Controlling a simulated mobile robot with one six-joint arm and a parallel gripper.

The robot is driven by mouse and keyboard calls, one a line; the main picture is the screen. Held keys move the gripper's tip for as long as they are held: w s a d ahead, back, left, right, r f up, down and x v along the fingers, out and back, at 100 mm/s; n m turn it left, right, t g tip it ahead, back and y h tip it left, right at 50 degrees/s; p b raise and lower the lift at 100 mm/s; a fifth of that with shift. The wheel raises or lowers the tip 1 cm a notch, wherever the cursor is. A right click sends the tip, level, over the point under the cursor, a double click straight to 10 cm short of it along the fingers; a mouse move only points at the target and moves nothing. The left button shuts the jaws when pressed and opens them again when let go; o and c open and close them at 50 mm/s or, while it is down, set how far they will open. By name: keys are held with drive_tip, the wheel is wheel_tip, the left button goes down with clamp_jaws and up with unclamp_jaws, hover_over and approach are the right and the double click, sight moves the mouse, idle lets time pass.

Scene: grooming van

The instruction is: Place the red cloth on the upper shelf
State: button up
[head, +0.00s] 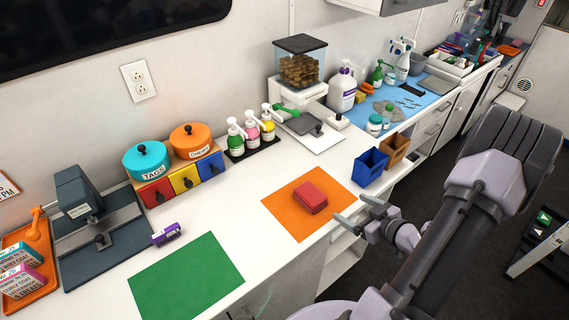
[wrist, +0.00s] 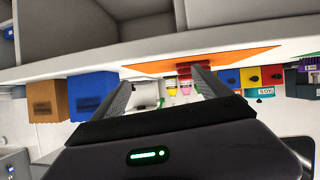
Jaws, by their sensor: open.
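The red cloth (head: 311,197) is a folded block lying on the orange mat (head: 288,213) on the white counter. In the wrist view, which looks upside down, the cloth (wrist: 186,72) shows as a red strip partly hidden behind a finger. My gripper (head: 354,212) is open and empty, just off the counter's front edge, to the right of the cloth and apart from it. Its fingers also show in the wrist view (wrist: 163,80), pointing towards the counter. Open shelf space (head: 342,258) shows under the counter front; I cannot tell which level is the upper shelf.
A blue bin (head: 370,168) and a brown bin (head: 395,148) stand at the counter edge close behind my gripper. A green mat (head: 187,281) lies front left. A treat dispenser (head: 301,65) and pump bottles (head: 252,130) stand at the back. Bare counter surrounds the orange mat's left side.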

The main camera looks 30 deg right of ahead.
sight(321, 206)
drive_tip(key=s+a+t+y, duration=0.2)
drive_tip(key=s+a+t, duration=0.1)
drive_tip(key=s+a, duration=0.2)
drive_tip(key=b+x, duration=0.2)
drive_tip(key=x, duration=1)
drive_tip(key=shift+r, duration=0.1)
drive_tip(key=x, duration=0.2)
drive_tip(key=b+x, duration=0.1)
drive_tip(key=r+x, duration=0.1)
drive_tip(key=x, duration=0.1)
drive_tip(key=shift+w+f+b, duration=0.15)
drive_tip(key=shift+w+b, duration=0.25)
